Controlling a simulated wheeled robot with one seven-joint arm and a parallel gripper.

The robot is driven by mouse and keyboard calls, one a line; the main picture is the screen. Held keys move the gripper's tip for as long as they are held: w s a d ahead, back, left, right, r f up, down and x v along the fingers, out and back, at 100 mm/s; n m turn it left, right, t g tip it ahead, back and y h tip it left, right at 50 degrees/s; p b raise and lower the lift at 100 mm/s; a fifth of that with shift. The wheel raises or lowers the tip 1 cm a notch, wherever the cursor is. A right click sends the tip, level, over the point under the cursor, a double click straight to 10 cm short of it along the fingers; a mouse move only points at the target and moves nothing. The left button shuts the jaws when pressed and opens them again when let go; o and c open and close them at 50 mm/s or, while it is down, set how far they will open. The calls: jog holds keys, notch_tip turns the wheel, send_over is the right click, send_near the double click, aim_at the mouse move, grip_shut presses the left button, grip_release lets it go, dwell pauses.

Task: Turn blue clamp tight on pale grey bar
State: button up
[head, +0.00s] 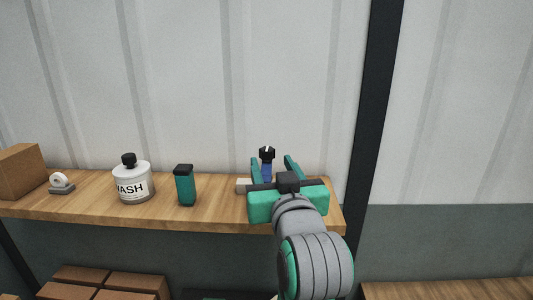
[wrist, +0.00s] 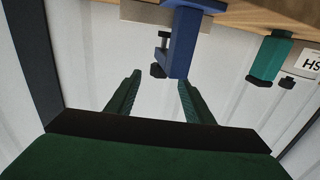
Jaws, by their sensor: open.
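The blue clamp (head: 267,171) stands at the right part of the wooden shelf, with a black top piece, and my gripper hides its lower part. In the wrist view the clamp (wrist: 184,42) shows larger, with a dark screw and knob (wrist: 159,62) at its side. The pale grey bar (head: 243,186) pokes out left of my gripper; it also shows at the top of the wrist view (wrist: 146,12), beside the clamp. My gripper (head: 273,161) is open and empty. In the wrist view its fingertips (wrist: 158,80) are apart, with the clamp ahead, nearer the right finger.
The wooden shelf (head: 95,204) also holds a green bottle with a dark cap (head: 186,187), a white wash bottle (head: 132,184), a small grey-and-white item (head: 61,184) and a brown block (head: 20,172). A dark post (head: 375,100) stands at the shelf's right end.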

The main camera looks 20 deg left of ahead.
aim_at(266, 156)
jog(key=x, duration=0.5)
jog(key=shift+w+a, duration=0.15)
jog(key=shift+a, duration=0.25)
jog(key=shift+w+d, duration=0.1)
jog(key=shift+w, duration=0.55)
jog(key=shift+c, duration=0.3)
